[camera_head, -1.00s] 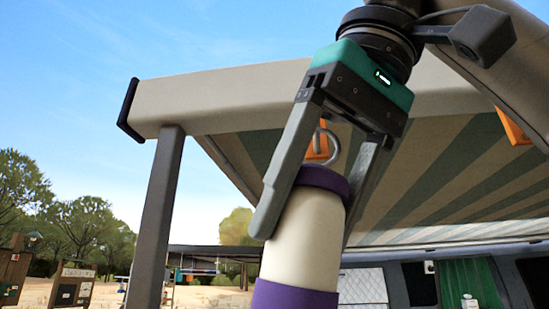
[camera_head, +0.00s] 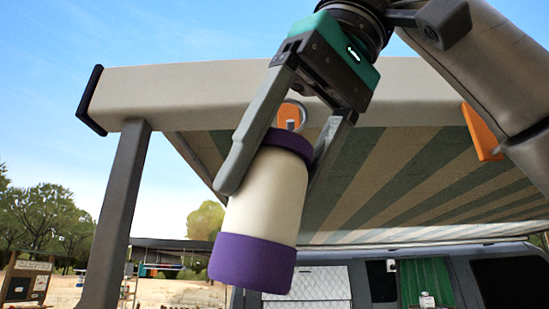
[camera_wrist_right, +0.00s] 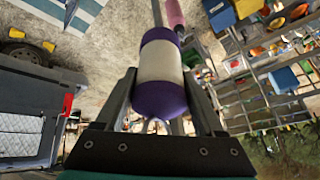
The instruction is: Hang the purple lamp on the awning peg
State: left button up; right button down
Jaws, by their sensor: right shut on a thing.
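The purple lamp (camera_head: 268,195) has a cream body, a purple cap and base, and a metal hook on top. My right gripper (camera_head: 270,176) is shut on the lamp's upper part, one finger on each side, and holds it in the air, slightly tilted. In the right wrist view the lamp (camera_wrist_right: 160,72) sits between the fingers (camera_wrist_right: 160,88). In the head view an orange block (camera_head: 289,115) on the awning beam shows behind the hook; a peg on it cannot be made out. The hook overlaps the block in the picture; contact cannot be told. My left gripper is not in view.
The awning beam (camera_head: 200,93) crosses behind my gripper, with a grey post (camera_head: 118,210) at the left. Another orange block (camera_head: 482,133) is at the right. The striped canopy (camera_head: 400,180) reaches back to the van (camera_head: 460,255). Open air lies left of the lamp.

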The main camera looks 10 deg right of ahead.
jog(key=shift+w+d+f, duration=0.1)
jog(key=shift+w+d, duration=0.15)
jog(key=shift+w, duration=0.5)
jog(key=shift+w+d+f, duration=0.1)
jog(key=shift+w+d, duration=0.1)
jog(key=shift+w, duration=0.55)
jog(key=shift+w+d+f, duration=0.2)
jog(key=shift+w+f, duration=0.15)
jog(key=shift+w, duration=0.35)
grip_release()
jog(key=shift+a, duration=0.1)
